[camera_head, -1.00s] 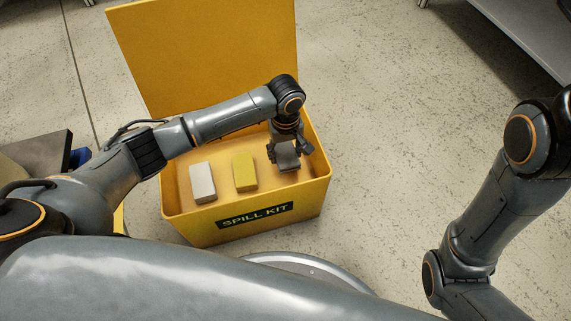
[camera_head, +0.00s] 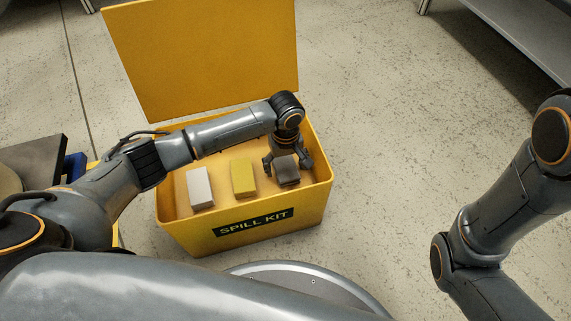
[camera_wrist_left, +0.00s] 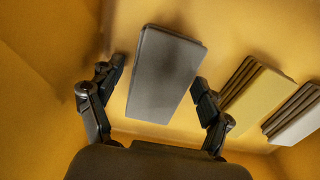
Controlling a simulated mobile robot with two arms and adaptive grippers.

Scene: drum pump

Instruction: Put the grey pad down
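The grey pad (camera_head: 287,172) is in the right part of the yellow spill kit box (camera_head: 179,231), to the right of a yellow pad. It appears to rest on the box floor. In the left wrist view the grey pad (camera_wrist_left: 165,75) lies between the spread fingers, with a visible gap at the left finger. My left gripper (camera_head: 287,161) reaches down into the box right over the pad and is open around it. The fingers also show in the left wrist view (camera_wrist_left: 158,82). My right arm is at the right, but its gripper is out of view.
A yellow pad (camera_head: 243,178) and a whitish pad (camera_head: 200,188) stand left of the grey pad in the box. The box's raised lid (camera_head: 200,60) is behind my left arm. Floor to the right of the box is clear. A grey shelf (camera_head: 515,35) is at upper right.

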